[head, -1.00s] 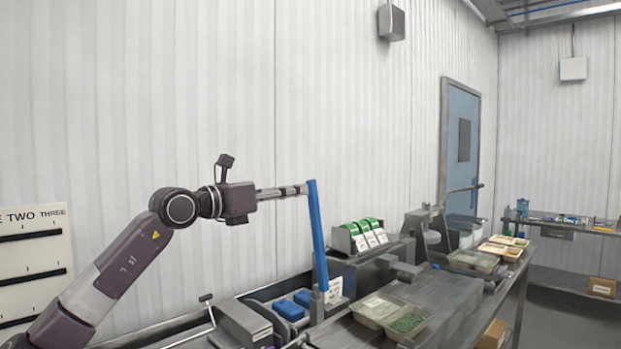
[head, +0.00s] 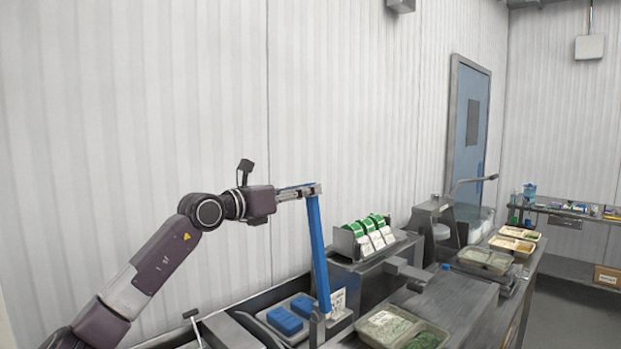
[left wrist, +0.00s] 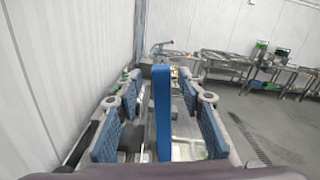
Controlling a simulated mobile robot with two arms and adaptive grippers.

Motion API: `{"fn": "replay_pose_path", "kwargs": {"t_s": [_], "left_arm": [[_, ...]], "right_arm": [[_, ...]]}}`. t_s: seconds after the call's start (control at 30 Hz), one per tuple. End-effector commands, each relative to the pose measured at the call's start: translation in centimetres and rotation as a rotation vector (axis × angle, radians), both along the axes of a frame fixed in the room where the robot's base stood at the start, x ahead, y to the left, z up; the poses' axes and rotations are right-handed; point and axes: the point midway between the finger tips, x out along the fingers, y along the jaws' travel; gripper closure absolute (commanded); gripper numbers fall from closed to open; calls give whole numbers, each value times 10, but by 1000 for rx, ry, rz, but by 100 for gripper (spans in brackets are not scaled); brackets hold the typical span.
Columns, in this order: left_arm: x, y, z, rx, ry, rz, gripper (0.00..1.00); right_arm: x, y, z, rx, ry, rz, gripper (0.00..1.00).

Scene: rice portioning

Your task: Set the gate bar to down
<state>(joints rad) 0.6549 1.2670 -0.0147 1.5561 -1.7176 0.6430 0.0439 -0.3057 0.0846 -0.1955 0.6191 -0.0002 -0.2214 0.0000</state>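The gate bar (head: 318,255) is a long blue bar standing nearly upright, leaning slightly, with its foot at the conveyor line. My left gripper (head: 316,189) is level with the bar's top end and overlaps it in the head view. In the left wrist view the gripper (left wrist: 163,122) is open, its blue-padded fingers spread to either side. The blue bar (left wrist: 162,105) shows between them with a gap on both sides, and no contact is visible. My right gripper is in neither view.
Blue blocks (head: 285,320) lie in a tray left of the bar's foot. A rack of green-topped packs (head: 368,235) stands right of the bar. Food trays (head: 388,326) sit on the line. The corrugated wall (head: 150,100) runs behind my arm.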

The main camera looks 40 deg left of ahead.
Motion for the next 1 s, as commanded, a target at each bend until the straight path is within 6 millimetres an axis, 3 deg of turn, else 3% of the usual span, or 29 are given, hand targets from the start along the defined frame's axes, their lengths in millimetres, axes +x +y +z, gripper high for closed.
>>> {"fn": "replay_pose_path", "kwargs": {"t_s": [0.03,0.17,0.6,0.93,1.0], "left_arm": [[6,0,6,-3,-2,0,64],[18,-1,4,-4,-3,1,64],[27,-2,0,1,-1,1,64],[27,-2,0,1,0,1,100],[27,-2,0,1,0,1,100]], "right_arm": [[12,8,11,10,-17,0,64],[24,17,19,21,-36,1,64],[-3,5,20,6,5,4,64],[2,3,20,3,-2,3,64],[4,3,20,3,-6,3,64]]}}
